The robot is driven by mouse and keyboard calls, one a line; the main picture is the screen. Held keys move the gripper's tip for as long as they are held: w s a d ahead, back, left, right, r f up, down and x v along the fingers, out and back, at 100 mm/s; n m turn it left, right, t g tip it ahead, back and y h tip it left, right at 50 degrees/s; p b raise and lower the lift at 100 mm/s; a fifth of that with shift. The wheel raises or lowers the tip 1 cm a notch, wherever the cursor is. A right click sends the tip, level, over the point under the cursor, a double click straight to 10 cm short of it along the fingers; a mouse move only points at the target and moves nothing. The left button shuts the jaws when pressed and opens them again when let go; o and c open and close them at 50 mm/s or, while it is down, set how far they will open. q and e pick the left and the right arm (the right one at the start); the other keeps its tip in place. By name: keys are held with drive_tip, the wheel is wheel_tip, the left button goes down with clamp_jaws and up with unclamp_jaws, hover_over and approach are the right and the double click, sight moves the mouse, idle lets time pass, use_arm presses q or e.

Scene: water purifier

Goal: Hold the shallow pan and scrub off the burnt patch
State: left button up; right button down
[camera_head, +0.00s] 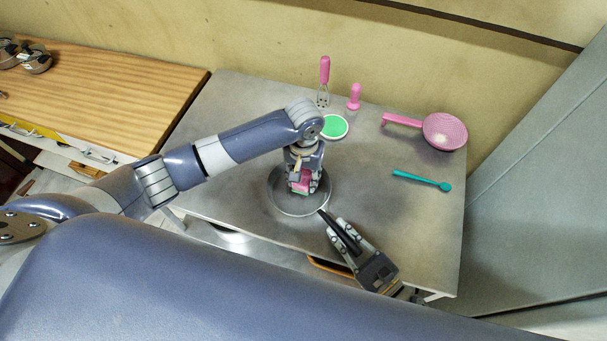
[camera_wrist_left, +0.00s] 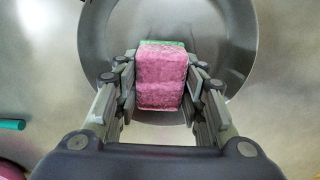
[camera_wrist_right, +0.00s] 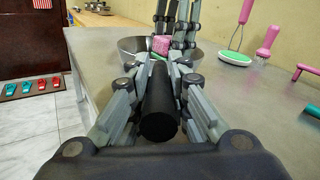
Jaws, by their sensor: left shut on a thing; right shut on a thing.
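The shallow pan (camera_head: 280,190) is a grey round pan on the grey table, near its front edge. Its black handle (camera_wrist_right: 158,110) points toward the front right. My right gripper (camera_head: 343,235) is shut around this handle. My left gripper (camera_head: 300,183) is over the pan and shut on a pink sponge (camera_wrist_left: 160,78) with a green layer on its far side. The sponge is inside the pan, over its bottom; whether it touches the bottom I cannot tell. The pan also shows in the left wrist view (camera_wrist_left: 228,40). I see no burnt patch on the visible part of the pan.
A pink strainer (camera_head: 445,132) and a teal spoon (camera_head: 422,181) lie to the right. A wooden counter (camera_head: 110,90) is at left.

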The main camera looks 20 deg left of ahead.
sight(296, 186)
use_arm(q)
drive_tip(key=shift+f, duration=0.7)
drive_tip(key=shift+s+a, duration=0.55)
drive_tip(key=shift+s, duration=0.2)
drive_tip(key=shift+s+a, duration=0.55)
drive_tip(key=shift+s, duration=0.2)
drive_tip(key=shift+w+d, duration=0.35)
use_arm(e)
drive_tip(key=shift+s+r, duration=0.1)
use_arm(q)
drive_tip(key=shift+w+d, duration=0.8)
drive_tip(key=shift+w, duration=0.3)
drive_tip(key=shift+s+d, duration=0.3)
drive_tip(key=shift+d, duration=0.05)
use_arm(e)
drive_tip(key=shift+a, duration=0.1)
use_arm(q)
drive_tip(key=shift+s+a, duration=1.15)
drive_tip(key=shift+s, duration=0.3)
drive_tip(key=shift+w+d, duration=0.6)
drive_tip(key=shift+w, duration=0.15)
drive_tip(key=shift+w+d, duration=0.55)
drive_tip(key=shift+w, duration=0.2)
